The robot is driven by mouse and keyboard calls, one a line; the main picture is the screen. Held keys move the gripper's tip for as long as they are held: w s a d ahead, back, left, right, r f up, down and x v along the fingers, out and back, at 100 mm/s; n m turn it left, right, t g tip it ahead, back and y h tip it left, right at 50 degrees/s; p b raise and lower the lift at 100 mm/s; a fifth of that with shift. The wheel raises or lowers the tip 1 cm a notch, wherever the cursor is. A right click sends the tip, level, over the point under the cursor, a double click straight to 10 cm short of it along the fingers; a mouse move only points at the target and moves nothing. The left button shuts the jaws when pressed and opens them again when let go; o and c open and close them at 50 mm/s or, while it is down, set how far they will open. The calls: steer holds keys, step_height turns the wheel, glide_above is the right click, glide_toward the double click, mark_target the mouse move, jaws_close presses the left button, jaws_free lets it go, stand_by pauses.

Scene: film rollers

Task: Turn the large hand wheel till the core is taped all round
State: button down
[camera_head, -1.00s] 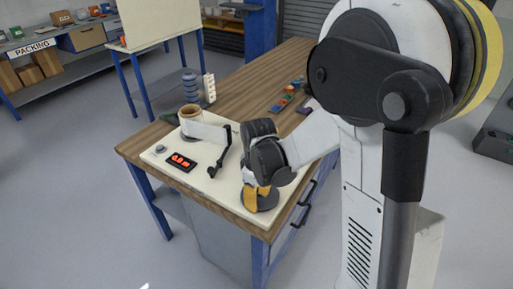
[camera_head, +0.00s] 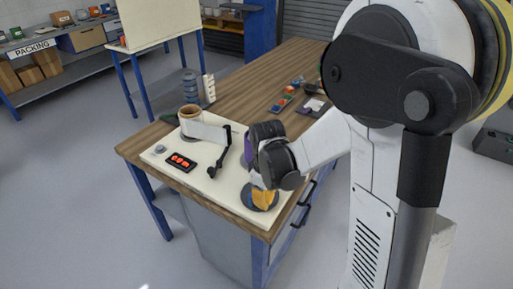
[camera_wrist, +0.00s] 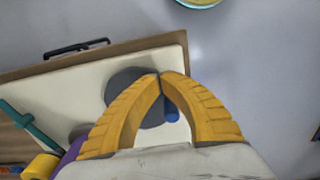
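The large hand wheel is a dark grey disc (camera_head: 249,199) low on the front right of the cream board; in the wrist view the disc (camera_wrist: 119,88) lies beyond my fingers. A small blue knob (camera_wrist: 172,110) shows between the fingers, partly hidden by one. My gripper (camera_wrist: 159,75) is over the disc with its yellow fingertips together; I see no knob pinched between the tips. It also shows in the head view (camera_head: 263,205). A tan roll (camera_head: 190,111) stands at the back left, with a white band (camera_head: 207,131) running right. A purple cylinder (camera_head: 248,148) is mostly hidden by my wrist.
A dark lever arm (camera_head: 224,153) and a black panel with orange-red buttons (camera_head: 181,162) are on the cream board (camera_head: 216,183). Small coloured items (camera_head: 287,92) lie farther back on the wooden bench (camera_head: 240,96). Floor is clear in front.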

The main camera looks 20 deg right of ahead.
steer(key=shift+d, duration=0.1)
steer(key=shift+s+d, duration=0.7)
steer(key=shift+c, duration=2.1)
jaws_free()
steer(key=shift+r, duration=0.15)
step_height(320, 180, up, 7)
steer(key=p, duration=0.5)
